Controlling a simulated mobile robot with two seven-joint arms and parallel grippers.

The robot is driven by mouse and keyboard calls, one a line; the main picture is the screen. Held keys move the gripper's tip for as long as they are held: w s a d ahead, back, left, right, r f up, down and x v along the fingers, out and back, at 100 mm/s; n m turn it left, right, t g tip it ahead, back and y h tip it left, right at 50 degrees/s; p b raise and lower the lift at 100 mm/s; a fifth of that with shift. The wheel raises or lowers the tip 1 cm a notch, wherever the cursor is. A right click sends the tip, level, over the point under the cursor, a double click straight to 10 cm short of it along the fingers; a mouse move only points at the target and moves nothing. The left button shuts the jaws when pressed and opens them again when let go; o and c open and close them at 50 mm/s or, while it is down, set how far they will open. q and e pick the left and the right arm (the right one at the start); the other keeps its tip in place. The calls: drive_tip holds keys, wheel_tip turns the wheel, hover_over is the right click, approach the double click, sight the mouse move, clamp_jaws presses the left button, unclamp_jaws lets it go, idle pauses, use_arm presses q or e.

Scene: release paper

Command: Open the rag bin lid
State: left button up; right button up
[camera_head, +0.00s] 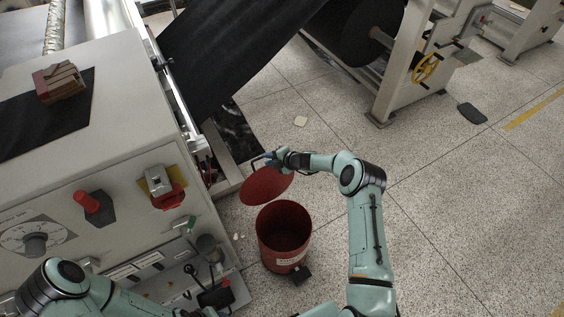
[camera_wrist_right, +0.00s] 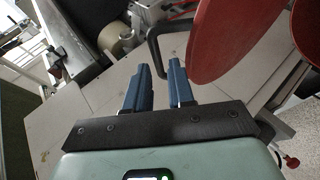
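The round red lid (camera_head: 266,187) of the rag bin stands raised and tilted above and behind the bin's mouth. The red rag bin (camera_head: 284,250) is upright on the floor, its top uncovered and its inside dark. My right gripper (camera_head: 270,161) is at the lid's upper edge. In the right wrist view the lid (camera_wrist_right: 228,35) is at upper right, with its black handle (camera_wrist_right: 153,42) running down between my blue fingertips (camera_wrist_right: 159,72).
A large grey machine (camera_head: 120,130) with a dial and red knob stands at left, close to the bin. A small black pedal-like block (camera_head: 301,274) is at the bin's foot. A roll stand (camera_head: 395,70) is at upper right.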

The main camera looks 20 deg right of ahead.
drive_tip(key=b+v, duration=0.1)
drive_tip(key=v, duration=0.7)
drive_tip(key=shift+s, duration=0.1)
drive_tip(key=s+a+f+n+g+h, duration=0.1)
drive_tip(key=s+a+f+n+g, duration=0.35)
drive_tip(key=s+f+n, duration=0.45)
drive_tip(key=s+a+f+n+g, duration=0.3)
drive_tip(key=s+a+f+n, duration=0.25)
drive_tip(key=s+n, duration=0.65)
drive_tip(key=s+a+n+g, duration=0.1)
drive_tip(key=s+a+n, duration=0.2)
drive_tip(key=s+n, duration=0.7)
drive_tip(key=s+a+n+g+h, duration=0.1)
drive_tip(key=s+a+n, duration=0.2)
drive_tip(key=s+n, duration=0.7)
drive_tip(key=n, duration=0.5)
drive_tip(key=shift+f+n+g, duration=0.25)
drive_tip(key=shift+n+g, duration=0.05)
drive_tip(key=shift+g, duration=0.05)
drive_tip(key=shift+s+d, duration=0.1)
drive_tip(key=shift+s, duration=0.05)
